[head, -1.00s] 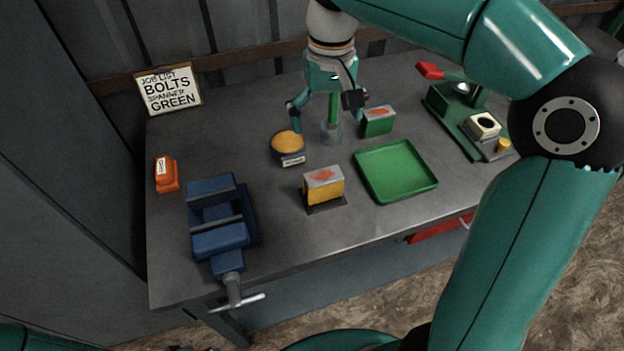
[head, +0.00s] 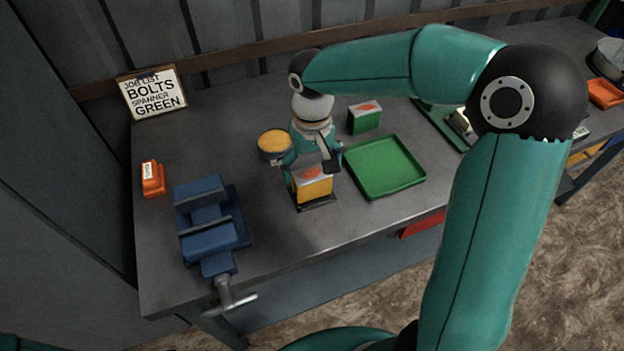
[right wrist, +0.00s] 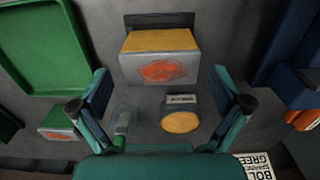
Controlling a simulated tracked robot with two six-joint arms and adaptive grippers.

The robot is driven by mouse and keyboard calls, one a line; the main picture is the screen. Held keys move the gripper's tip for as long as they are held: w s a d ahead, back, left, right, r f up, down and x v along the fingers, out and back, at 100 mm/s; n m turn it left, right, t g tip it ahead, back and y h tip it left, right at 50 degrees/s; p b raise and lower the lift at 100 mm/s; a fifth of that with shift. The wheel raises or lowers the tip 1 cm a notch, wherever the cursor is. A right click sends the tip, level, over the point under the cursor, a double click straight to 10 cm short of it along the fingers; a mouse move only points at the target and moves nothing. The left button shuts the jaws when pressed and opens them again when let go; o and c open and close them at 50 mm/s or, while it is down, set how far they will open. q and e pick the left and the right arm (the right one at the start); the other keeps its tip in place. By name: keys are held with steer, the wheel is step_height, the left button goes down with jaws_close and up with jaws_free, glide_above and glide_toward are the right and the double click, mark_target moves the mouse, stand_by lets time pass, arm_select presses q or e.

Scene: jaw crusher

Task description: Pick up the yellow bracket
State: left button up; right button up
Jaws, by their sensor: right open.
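The yellow bracket (head: 313,190), a yellow block with a grey top bearing an orange-red mark, stands on a dark base on the grey bench. It also shows in the right wrist view (right wrist: 160,41) at the top centre, beyond my fingertips. My right gripper (head: 310,168) is open and empty, above and just behind the bracket in the head view. In the right wrist view its two fingers (right wrist: 162,88) are spread wide, with the bracket lying ahead of the gap between them. I cannot tell whether a finger touches it. My left gripper is out of view.
A green tray (head: 384,168) lies right of the bracket and a green block (head: 364,116) behind it. A bowl of tan contents (head: 274,142) stands close at back left. A blue vise (head: 211,226) is at left, near an orange item (head: 152,178). The front edge is near.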

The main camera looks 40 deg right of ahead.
step_height(320, 180, down, 2)
steer(key=shift+f, duration=0.15)
steer(key=c, duration=1.6)
steer(key=shift+w, duration=0.1)
steer(key=shift+r, duration=0.2)
